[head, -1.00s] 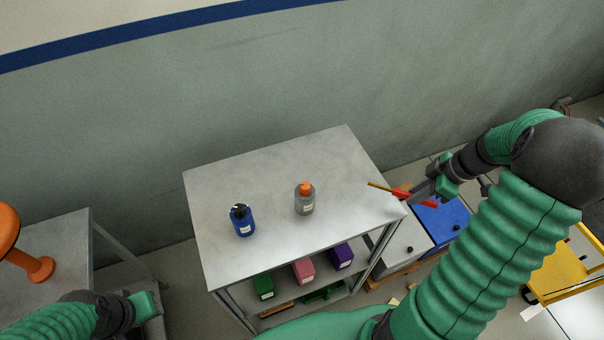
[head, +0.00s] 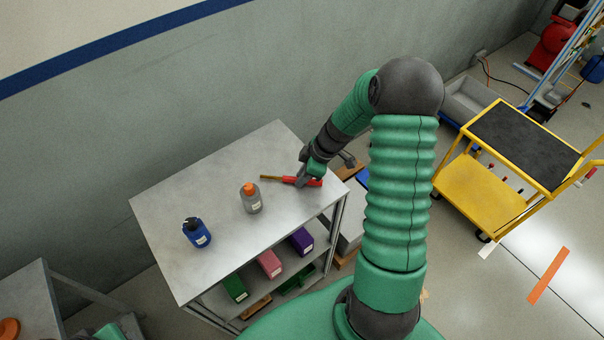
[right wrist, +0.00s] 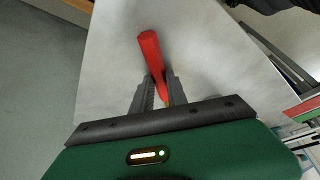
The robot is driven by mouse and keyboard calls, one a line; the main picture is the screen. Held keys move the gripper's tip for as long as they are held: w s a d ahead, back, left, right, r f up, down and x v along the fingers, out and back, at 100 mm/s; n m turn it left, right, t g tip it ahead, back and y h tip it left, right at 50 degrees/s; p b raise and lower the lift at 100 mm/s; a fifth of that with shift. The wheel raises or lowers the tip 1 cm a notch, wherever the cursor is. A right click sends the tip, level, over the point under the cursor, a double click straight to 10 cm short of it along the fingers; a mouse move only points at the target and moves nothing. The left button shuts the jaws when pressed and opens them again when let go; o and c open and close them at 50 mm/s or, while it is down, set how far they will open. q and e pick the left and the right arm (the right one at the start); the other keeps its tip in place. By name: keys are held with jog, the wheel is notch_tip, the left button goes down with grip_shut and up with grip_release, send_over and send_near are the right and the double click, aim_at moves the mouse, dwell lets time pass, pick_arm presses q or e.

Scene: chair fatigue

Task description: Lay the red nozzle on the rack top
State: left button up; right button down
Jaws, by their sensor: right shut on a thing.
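The red nozzle (head: 312,183) has a red body and a thin brass-coloured tip that points left in the head view. My right gripper (head: 301,180) is shut on it, over the right end of the grey rack top (head: 240,165). In the right wrist view the nozzle's red end (right wrist: 149,46) sticks out past the fingers (right wrist: 157,88), with the rack top behind it. I cannot tell whether the nozzle touches the surface. Only a little of my left gripper (head: 118,329) shows at the lower left edge, and its fingers are not clear.
A grey bottle with an orange cap (head: 251,199) and a blue bottle (head: 197,234) stand on the rack top. Green (head: 235,288), pink (head: 269,263) and purple (head: 301,241) boxes sit on the shelf below. A yellow cart (head: 480,195) stands at the right.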

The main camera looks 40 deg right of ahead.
jog(key=shift+w+d+f, duration=0.1)
jog(key=shift+d+f, duration=0.05)
jog(key=shift+d, duration=0.15)
jog(key=c, duration=1.3)
grip_release()
jog(key=shift+a, duration=0.3)
jog(key=v, duration=1.2)
jog(key=shift+s+a+f+m+g+h+b, duration=0.15)
jog(key=shift+s+a+f+m+h, duration=0.85)
jog(key=shift+a, duration=2.65)
jog(key=shift+s+a+f+m+g+y+b, duration=0.15)
jog(key=shift+s+a+m, duration=0.5)
jog(key=shift+a+m, duration=1.95)
jog(key=shift+s+a+f+m+g+h, duration=0.25)
jog(key=shift+s+a+f+h, duration=0.45)
jog(key=shift+a, duration=3.95)
jog(key=shift+s+d+r, duration=0.1)
jog(key=shift+s+r, duration=0.1)
jog(key=shift+c, duration=0.5)
